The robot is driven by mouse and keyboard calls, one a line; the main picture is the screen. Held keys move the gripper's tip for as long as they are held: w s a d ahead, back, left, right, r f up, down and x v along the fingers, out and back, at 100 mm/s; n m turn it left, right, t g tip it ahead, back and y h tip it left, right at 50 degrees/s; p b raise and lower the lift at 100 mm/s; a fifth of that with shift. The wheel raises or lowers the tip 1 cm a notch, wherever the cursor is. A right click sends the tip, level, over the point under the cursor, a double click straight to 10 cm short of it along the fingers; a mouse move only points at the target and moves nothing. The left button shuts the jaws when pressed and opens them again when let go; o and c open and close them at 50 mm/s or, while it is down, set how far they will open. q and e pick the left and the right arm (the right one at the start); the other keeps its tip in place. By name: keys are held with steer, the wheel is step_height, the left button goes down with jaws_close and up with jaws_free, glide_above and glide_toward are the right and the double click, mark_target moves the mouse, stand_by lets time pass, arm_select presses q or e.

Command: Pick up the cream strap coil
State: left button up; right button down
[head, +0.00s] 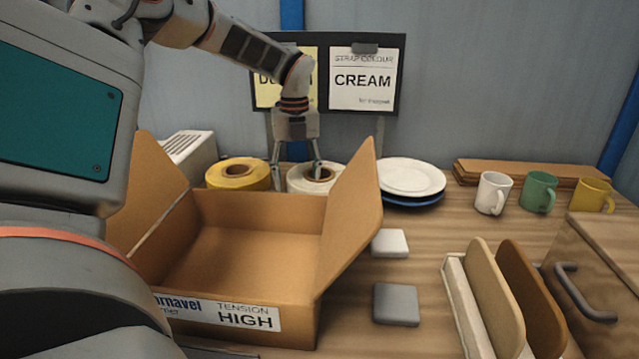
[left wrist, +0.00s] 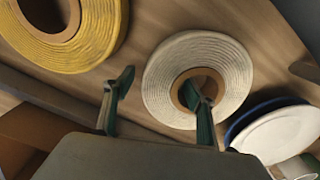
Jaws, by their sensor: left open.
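The cream strap coil (head: 299,179) lies flat on the table behind the open cardboard box, partly hidden by the box's raised flap. In the left wrist view the coil (left wrist: 228,55) shows whole, with a brown core around its central hole. My left gripper (head: 296,168) is open at the coil, pointing down. In the left wrist view one finger of the gripper (left wrist: 160,95) overlaps the core hole and the other is outside the coil's left edge. I cannot tell whether either finger touches it. A sign (head: 362,80) on the wall reads "STRAP COLOUR CREAM". My right gripper is not in view.
A yellow coil (head: 238,173) lies left of the cream one. White and blue plates (head: 411,176) are stacked to its right. The open cardboard box (head: 262,210) stands in front. Several mugs (head: 539,191) and a wooden rack (head: 490,300) are further right.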

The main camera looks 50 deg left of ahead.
arm_select(q)
jaws_close()
steer(key=shift+r, duration=0.1)
